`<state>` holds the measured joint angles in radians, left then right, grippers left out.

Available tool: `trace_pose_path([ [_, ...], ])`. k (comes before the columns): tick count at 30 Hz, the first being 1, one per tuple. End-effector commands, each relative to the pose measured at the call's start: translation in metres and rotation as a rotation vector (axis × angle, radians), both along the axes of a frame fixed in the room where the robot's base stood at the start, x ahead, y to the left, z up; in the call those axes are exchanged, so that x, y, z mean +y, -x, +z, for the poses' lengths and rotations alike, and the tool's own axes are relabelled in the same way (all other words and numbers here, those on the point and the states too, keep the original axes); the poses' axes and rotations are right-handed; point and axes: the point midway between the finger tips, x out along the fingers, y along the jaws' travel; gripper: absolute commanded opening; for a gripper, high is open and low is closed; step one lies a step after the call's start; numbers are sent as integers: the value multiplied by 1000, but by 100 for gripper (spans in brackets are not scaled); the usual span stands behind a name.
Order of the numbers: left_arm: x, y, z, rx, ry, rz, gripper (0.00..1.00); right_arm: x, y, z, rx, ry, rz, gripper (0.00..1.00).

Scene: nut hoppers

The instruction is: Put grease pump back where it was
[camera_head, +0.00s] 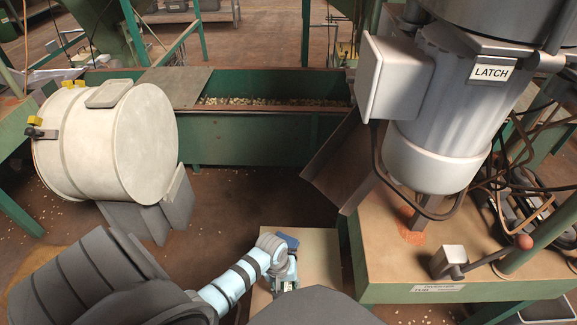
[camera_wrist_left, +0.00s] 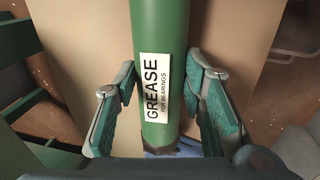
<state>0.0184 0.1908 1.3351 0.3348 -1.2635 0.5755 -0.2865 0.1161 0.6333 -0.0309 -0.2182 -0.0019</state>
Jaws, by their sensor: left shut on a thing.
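The grease pump (camera_wrist_left: 161,45) is a green cylinder with a white label reading GREASE FOR BEARINGS. It fills the middle of the left wrist view, between the fingers of my left gripper (camera_wrist_left: 161,78). The gripper is shut on it, with one finger on each side. The pump's top and bottom ends are not clear. In the head view my left gripper (camera_head: 287,274) is over a beige surface at the bottom centre. The pump is mostly hidden there by my arm and hand. My right gripper is not in view.
The beige surface (camera_head: 322,254) adjoins a machine stand (camera_head: 400,272) carrying a grey motor (camera_head: 440,110) marked LATCH. A lever (camera_head: 487,262) and cables are at the right. A white drum (camera_head: 110,140) is at the left. A green hopper (camera_head: 250,139) with nuts stands behind. Open floor lies between.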

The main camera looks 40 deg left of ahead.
Motion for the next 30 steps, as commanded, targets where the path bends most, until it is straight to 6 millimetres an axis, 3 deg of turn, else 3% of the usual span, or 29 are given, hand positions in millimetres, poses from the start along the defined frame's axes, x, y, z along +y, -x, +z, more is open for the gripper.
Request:
trace_pose_path([
  [6,0,-1,-1,-1,1,-1,0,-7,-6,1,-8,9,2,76],
  [7,0,0,-1,1,1,-1,40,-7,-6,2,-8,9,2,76],
  [10,0,0,-1,0,0,-1,56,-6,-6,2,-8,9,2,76],
  [21,0,0,5,-2,0,-1,57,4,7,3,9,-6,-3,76],
  [23,1,0,16,-2,-1,-1,57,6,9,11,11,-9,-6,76],
  [30,10,7,84,-2,-1,-2,57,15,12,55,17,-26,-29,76],
])
